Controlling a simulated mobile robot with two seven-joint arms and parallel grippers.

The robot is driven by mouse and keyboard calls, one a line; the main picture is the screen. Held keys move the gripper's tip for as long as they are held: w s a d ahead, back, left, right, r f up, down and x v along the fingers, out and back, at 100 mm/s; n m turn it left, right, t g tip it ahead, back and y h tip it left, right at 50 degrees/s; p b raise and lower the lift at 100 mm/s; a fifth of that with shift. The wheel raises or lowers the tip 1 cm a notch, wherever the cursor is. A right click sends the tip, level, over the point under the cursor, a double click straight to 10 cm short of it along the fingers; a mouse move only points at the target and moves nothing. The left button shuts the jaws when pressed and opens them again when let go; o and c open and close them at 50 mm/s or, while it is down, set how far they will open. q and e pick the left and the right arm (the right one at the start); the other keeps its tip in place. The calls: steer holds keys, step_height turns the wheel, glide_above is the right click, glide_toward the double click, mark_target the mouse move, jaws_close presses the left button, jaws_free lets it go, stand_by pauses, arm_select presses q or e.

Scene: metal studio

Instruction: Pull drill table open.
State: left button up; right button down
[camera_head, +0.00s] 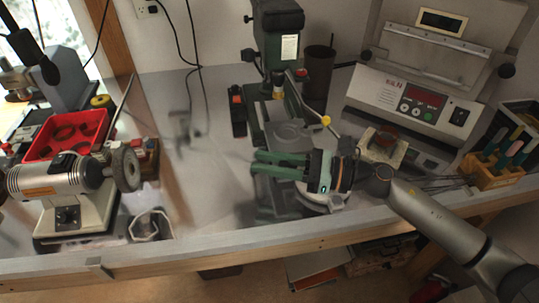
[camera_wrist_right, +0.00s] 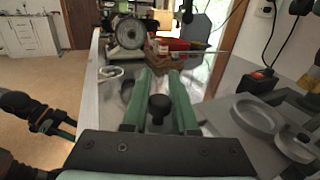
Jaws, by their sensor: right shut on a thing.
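The green drill press (camera_head: 278,40) stands at the back middle of the bench. Its grey drill table (camera_head: 288,132) has round plates and shows at the right in the right wrist view (camera_wrist_right: 258,115). My right gripper (camera_head: 256,163) is in front of the drill table, its green fingers pointing left. In the wrist view, a black knob (camera_wrist_right: 159,108) sits between the fingers, and they are shut on it. How the knob joins the table is hidden. My left gripper (camera_wrist_right: 50,122) seems to show at the left edge of the wrist view; its jaws are unclear.
A bench grinder (camera_head: 70,190) and a red tray (camera_head: 65,135) are at the left. A machine with a control panel (camera_head: 420,100) and an orange tool holder (camera_head: 492,172) are at the right. The bench front edge runs below my gripper. The bench left of the drill is mostly clear.

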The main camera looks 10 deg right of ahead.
arm_select(q)
steer(key=shift+w, duration=0.1)
arm_select(e)
steer(key=c, duration=0.7)
jaws_free()
steer(key=b+v, duration=0.1)
steer(key=v, duration=0.1)
steer(key=b+v, duration=0.1)
steer(key=v, duration=0.2)
steer(key=b+v, duration=0.1)
steer(key=v, duration=0.2)
steer(key=shift+f, duration=0.3)
steer(key=b+v, duration=0.1)
steer(key=v, duration=0.2)
steer(key=shift+d+r, duration=0.15)
steer(key=shift+d, duration=0.1)
steer(key=shift+s+d+r, duration=0.15)
steer(key=shift+s+d, duration=0.05)
steer(key=shift+d, duration=0.25)
arm_select(q)
steer(key=f, duration=0.1)
steer(key=w+d+f, duration=0.1)
steer(key=shift+d+f, duration=0.25)
steer(key=shift+f, duration=0.05)
arm_select(e)
steer(key=shift+r, duration=0.1)
